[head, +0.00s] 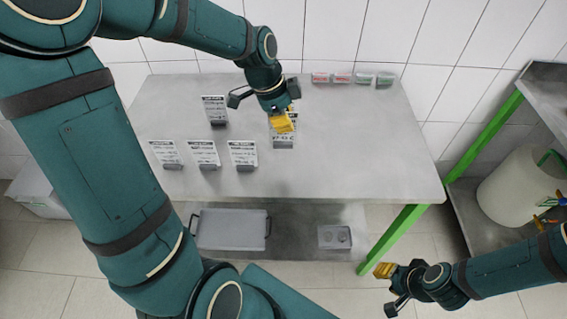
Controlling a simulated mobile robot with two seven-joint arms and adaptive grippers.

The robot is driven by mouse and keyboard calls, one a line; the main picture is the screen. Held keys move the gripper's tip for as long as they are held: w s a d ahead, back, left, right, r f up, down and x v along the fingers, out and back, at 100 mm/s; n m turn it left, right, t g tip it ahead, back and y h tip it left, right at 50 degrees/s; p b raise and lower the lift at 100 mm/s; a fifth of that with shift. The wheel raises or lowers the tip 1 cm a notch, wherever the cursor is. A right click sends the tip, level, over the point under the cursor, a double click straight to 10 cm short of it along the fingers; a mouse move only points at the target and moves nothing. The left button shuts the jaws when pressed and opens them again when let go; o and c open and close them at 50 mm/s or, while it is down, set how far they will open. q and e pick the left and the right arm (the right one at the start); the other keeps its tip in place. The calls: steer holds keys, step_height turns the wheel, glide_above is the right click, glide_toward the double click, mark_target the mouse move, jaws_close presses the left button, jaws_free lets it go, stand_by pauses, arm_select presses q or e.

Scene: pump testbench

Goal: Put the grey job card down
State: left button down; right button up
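My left gripper (283,121) reaches down from above the table, with its yellow fingertips at the top of a job card (283,137). The fingertips appear closed on this card and cover most of its upper part; a few printed characters show below them. The card is upright, with a grey foot. I cannot tell whether its foot touches the table. My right gripper (385,271) is low at the right, in front of the table and away from the cards. The gap between its fingertips is not clear.
Similar white cards stand on the grey table (345,150): one behind (214,108), three in a front row (204,153). Small red and green items (341,78) line the back edge. The table's right half is clear. A tray (232,229) lies on the lower shelf.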

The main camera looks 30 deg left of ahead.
mark_target(283, 143)
arm_select(q)
step_height(283, 143, down, 10)
steer(key=shift+r+b, duration=0.15)
steer(key=shift+b, duration=0.75)
steer(key=c, duration=1.1)
jaws_free()
steer(key=shift+c, duration=0.2)
